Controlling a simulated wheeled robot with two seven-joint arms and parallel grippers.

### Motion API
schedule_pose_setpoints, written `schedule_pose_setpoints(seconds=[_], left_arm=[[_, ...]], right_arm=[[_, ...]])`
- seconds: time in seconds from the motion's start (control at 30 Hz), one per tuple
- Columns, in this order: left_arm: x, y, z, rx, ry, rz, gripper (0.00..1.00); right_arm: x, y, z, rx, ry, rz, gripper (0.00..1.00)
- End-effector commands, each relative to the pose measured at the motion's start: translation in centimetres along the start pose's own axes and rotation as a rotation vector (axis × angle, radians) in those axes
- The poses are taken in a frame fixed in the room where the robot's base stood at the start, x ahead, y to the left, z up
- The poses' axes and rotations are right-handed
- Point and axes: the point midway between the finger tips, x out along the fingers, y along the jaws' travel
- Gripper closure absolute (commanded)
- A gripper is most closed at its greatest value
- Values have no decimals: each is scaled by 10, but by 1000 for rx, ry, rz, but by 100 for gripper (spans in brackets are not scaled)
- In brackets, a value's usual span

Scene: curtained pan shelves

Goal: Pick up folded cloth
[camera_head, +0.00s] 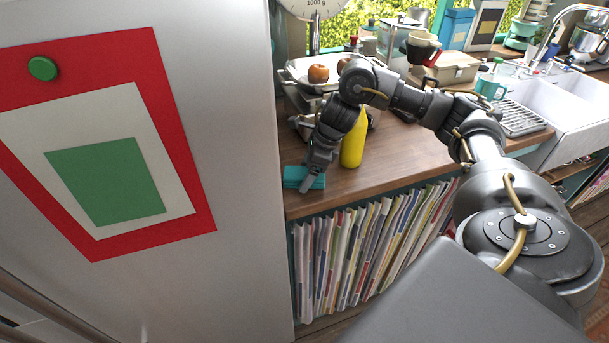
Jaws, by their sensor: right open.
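The folded cloth (292,178) is a small teal stack lying flat on the wooden counter, near its front left corner beside the fridge. My right gripper (307,186) points down at the cloth from above, with its fingertips over the cloth's right part. The gripper hides some of the cloth. The jaws are open, but I cannot tell whether the fingers touch the cloth or straddle it. My left gripper is out of view.
A yellow bottle (353,146) stands just right of my gripper. A scale (300,72) with apples is behind. The fridge (230,130) walls off the left.

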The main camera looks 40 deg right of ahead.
Motion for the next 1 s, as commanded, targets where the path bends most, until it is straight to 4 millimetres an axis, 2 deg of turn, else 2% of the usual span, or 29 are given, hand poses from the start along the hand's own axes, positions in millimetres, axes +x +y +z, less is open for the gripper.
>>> schedule_pose_setpoints(seconds=[0.27,0.37,0.6,0.7,1.0], left_arm=[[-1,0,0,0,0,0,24],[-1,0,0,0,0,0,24],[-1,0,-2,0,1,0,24],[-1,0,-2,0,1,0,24],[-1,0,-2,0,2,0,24]], right_arm=[[5,0,0,0,0,-1,20],[5,0,0,0,0,-1,30],[5,0,0,0,0,-1,62],[4,0,0,-1,-1,-1,72],[0,0,2,-1,-2,-2,72]])
